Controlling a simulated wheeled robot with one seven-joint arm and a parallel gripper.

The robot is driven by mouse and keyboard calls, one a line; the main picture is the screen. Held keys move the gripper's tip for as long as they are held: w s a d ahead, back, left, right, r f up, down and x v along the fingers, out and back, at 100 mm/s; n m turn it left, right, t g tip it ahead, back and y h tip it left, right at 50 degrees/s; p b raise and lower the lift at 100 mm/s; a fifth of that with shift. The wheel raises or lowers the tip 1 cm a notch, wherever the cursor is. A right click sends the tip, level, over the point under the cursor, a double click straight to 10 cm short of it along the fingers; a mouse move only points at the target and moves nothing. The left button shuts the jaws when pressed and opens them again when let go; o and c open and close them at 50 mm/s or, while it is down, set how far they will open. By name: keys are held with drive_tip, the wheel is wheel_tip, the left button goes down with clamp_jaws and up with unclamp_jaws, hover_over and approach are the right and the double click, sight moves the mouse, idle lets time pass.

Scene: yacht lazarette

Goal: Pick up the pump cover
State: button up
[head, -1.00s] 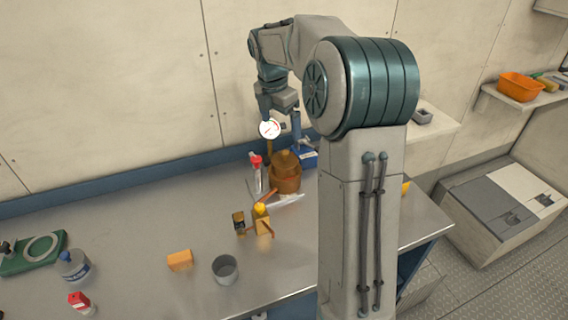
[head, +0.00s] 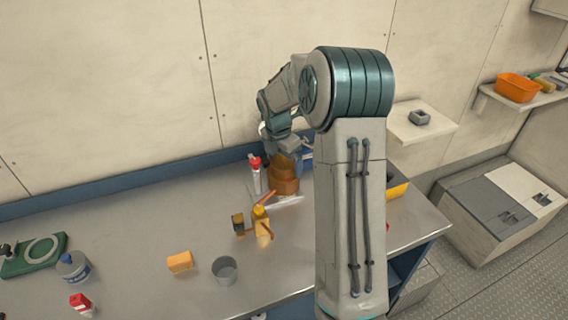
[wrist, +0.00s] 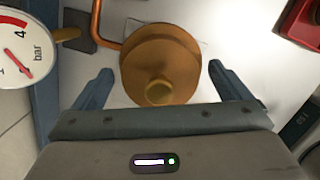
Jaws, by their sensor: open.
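The pump cover (wrist: 150,58) is a round bronze-brown piece with a raised knob, seen from above in the wrist view. In the head view, the bronze pump (head: 286,187) stands towards the back of the bench, its top partly hidden by my gripper (head: 286,155). My gripper (wrist: 161,76) is open in the wrist view, with one finger on each side of the cover. Gaps show between the fingers and the cover. I cannot tell whether the fingers are level with it.
A pressure gauge (wrist: 22,48) and a copper pipe (wrist: 98,25) are close on the left in the wrist view. A red thing (wrist: 300,20) is at its upper right. A red-capped tube (head: 256,172) stands left of the pump. The bench's left middle is mostly clear.

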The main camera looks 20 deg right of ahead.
drive_tip(key=shift+f, duration=0.3)
drive_tip(key=c, duration=1.1)
drive_tip(key=shift+r, duration=0.1)
